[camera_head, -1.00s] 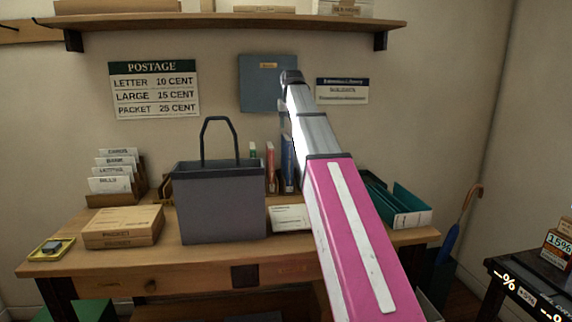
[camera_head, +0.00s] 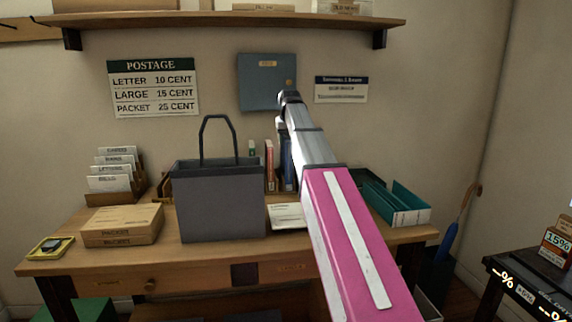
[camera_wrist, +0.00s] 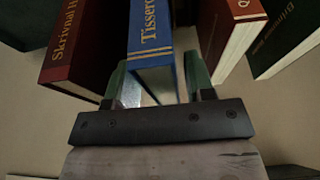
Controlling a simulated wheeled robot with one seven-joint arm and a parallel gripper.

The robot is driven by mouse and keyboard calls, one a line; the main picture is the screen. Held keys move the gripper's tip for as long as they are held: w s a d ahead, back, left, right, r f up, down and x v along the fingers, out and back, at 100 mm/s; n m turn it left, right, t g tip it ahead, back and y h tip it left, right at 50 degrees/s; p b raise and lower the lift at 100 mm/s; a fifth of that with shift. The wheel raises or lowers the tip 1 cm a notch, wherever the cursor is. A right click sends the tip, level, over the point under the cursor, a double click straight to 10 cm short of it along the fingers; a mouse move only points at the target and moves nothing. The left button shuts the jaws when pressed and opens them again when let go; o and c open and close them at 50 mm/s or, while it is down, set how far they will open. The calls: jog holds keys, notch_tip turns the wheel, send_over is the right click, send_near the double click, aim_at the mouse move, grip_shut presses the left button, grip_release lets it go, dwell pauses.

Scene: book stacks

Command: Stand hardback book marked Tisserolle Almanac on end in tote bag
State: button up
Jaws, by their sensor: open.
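The blue hardback lettered "Tissero..." (camera_wrist: 152,40) stands among other books in the wrist view, the rest of its title cut off. It also shows in the head view (camera_head: 288,170), partly behind my arm. My gripper (camera_wrist: 157,78) is open, with one green-edged finger on each side of the blue book's near end. I cannot tell whether the fingers touch it. The grey tote bag (camera_head: 220,205) stands upright on the desk, left of the books, its handle raised. Its inside is hidden.
In the wrist view, a dark red book (camera_wrist: 75,45) stands left of the blue one and another red book (camera_wrist: 228,35) stands right. Parcels (camera_head: 122,225) sit left of the bag. A teal box (camera_head: 398,205) is at right.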

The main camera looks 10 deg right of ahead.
grip_shut()
jog(key=shift+r, duration=0.1)
jog(key=shift+r, duration=0.1)
jog(key=shift+r, duration=3.9)
